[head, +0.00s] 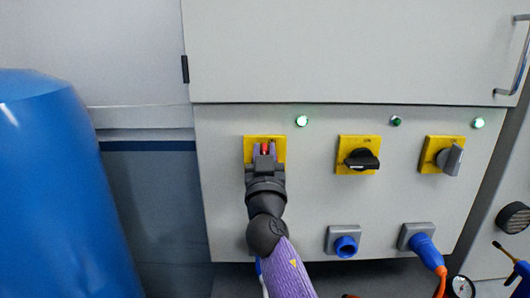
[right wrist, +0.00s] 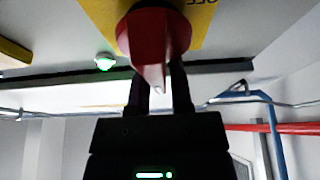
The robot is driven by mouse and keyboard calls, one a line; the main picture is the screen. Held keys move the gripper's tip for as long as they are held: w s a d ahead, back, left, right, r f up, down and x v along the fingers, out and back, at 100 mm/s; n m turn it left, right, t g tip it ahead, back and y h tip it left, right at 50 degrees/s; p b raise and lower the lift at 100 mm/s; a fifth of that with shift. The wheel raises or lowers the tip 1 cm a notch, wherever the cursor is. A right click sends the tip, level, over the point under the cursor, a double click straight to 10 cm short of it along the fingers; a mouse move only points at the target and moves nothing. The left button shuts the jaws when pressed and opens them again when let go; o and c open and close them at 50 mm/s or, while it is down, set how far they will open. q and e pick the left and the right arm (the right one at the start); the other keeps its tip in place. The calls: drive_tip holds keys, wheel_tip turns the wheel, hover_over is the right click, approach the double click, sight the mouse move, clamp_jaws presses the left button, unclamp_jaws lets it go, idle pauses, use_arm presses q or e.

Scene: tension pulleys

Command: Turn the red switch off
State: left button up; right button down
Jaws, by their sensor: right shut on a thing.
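The red switch (head: 265,147) sits on a yellow plate (head: 250,143) at the left of the grey cabinet panel. In the right wrist view the red switch (right wrist: 153,45) shows large, its handle reaching down between the fingers. My right gripper (head: 265,153) is at the switch, its two fingers on either side of the handle. In the right wrist view the right gripper (right wrist: 160,90) is shut on the red handle. The gripper hides most of the switch in the head view. My left gripper is not in view.
A black switch (head: 361,160) and a grey switch (head: 450,159) sit on yellow plates to the right. Blue sockets (head: 345,245) are below, one with a plug (head: 424,248). A large blue tank (head: 60,190) stands at the left.

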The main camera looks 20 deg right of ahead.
drive_tip(key=n, duration=0.1)
drive_tip(key=n+y+p, duration=0.1)
drive_tip(key=n, duration=0.1)
drive_tip(key=shift+a+y, duration=0.2)
drive_tip(key=shift+y, duration=0.1)
drive_tip(key=n, duration=0.1)
drive_tip(key=n+y+p, duration=0.1)
drive_tip(key=shift+w+a+f+n+y, duration=0.1)
drive_tip(key=shift+a+n+y, duration=0.05)
drive_tip(key=shift+n+y, duration=0.15)
drive_tip(key=n+y+p, duration=0.1)
drive_tip(key=n+p, duration=0.2)
drive_tip(key=n, duration=0.1)
drive_tip(key=a+f+n+g+y+p, duration=0.1)
drive_tip(key=n+p, duration=0.2)
drive_tip(key=n, duration=0.1)
drive_tip(key=n+g+y+p, duration=0.1)
drive_tip(key=n+y+p, duration=0.1)
drive_tip(key=n+p, duration=0.2)
drive_tip(key=shift+w+a+f, duration=0.15)
drive_tip(key=shift+a+f, duration=0.05)
drive_tip(key=shift+f+n+g+p, duration=0.3)
drive_tip(key=shift+n+g+p, duration=0.15)
drive_tip(key=shift+n+p, duration=0.55)
drive_tip(key=shift+f+n+g+p, duration=0.3)
drive_tip(key=shift+n+g+p, duration=0.15)
drive_tip(key=shift+n+p, duration=0.5)
drive_tip(key=shift+f, duration=0.1)
drive_tip(key=c, duration=0.5)
unclamp_jaws()
